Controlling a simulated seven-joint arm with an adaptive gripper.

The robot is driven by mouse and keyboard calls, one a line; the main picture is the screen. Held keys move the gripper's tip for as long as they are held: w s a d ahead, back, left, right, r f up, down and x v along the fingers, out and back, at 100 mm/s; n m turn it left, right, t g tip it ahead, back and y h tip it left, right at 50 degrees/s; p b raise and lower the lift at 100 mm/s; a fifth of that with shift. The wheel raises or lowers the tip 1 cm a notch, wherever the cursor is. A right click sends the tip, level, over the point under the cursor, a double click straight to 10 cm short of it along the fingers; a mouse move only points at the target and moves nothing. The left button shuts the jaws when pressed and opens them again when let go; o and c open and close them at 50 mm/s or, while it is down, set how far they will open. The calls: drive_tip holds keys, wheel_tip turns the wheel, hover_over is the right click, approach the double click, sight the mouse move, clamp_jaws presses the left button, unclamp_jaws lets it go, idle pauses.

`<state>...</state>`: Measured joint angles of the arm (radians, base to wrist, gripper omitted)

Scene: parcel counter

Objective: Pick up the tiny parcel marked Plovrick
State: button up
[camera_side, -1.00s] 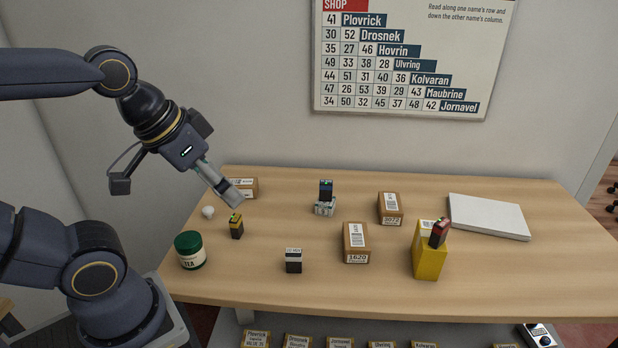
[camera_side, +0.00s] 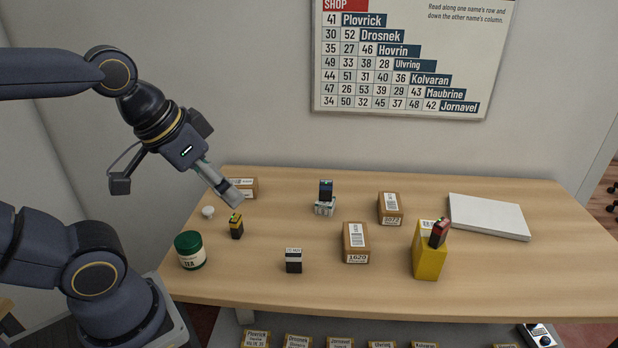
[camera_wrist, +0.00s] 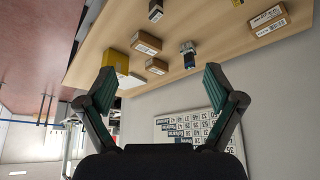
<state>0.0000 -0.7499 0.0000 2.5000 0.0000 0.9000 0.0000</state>
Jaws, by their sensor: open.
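Several tiny dark parcels stand about the counter. One with a yellow band (camera_side: 236,227) is at the left, and one with a white band (camera_side: 293,261) is at the front. A blue-topped one (camera_side: 326,188) sits on a small grey stand (camera_side: 325,208). A red one (camera_side: 440,232) sits on top of a yellow box (camera_side: 427,258). I cannot read the name Plovrick on any of them. My gripper (camera_side: 236,201) is above the left part of the counter, near the yellow-banded parcel and apart from it. In the wrist view my gripper (camera_wrist: 160,85) is open and empty.
Brown boxes stand at the back left (camera_side: 243,187), middle (camera_side: 355,243) and right (camera_side: 390,208). A green-lidded jar (camera_side: 190,250) and a small white object (camera_side: 208,211) are at the left. A white slab (camera_side: 488,215) lies at the right. A name chart (camera_side: 400,60) hangs behind.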

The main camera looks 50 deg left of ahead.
drive_tip(key=w+a+r+n, duration=0.2)
drive_tip(key=w+r+n, duration=0.3)
drive_tip(key=w+n, duration=0.3)
drive_tip(key=n+g+y, duration=0.2)
drive_tip(key=n, duration=0.2)
hover_over(356, 236)
drive_tip(key=s+a, duration=0.1)
drive_tip(key=s, duration=0.3)
wheel_tip(356, 236, down, 8)
drive_tip(key=d+f+m+y, duration=0.1)
drive_tip(key=d+f+m, duration=0.1)
drive_tip(key=d+f, duration=0.5)
drive_tip(key=shift+g, duration=0.3)
drive_tip(key=x, duration=0.4)
drive_tip(key=a+x, duration=0.1)
drive_tip(key=x, duration=0.6)
drive_tip(key=shift+w+a, duration=0.25)
drive_tip(key=shift+w, duration=0.05)
drive_tip(key=x, duration=0.5)
drive_tip(key=shift+s+a, duration=0.2)
drive_tip(key=shift+a, duration=0.05)
drive_tip(key=shift+w+f, duration=0.1)
drive_tip(key=shift+f, duration=0.2)
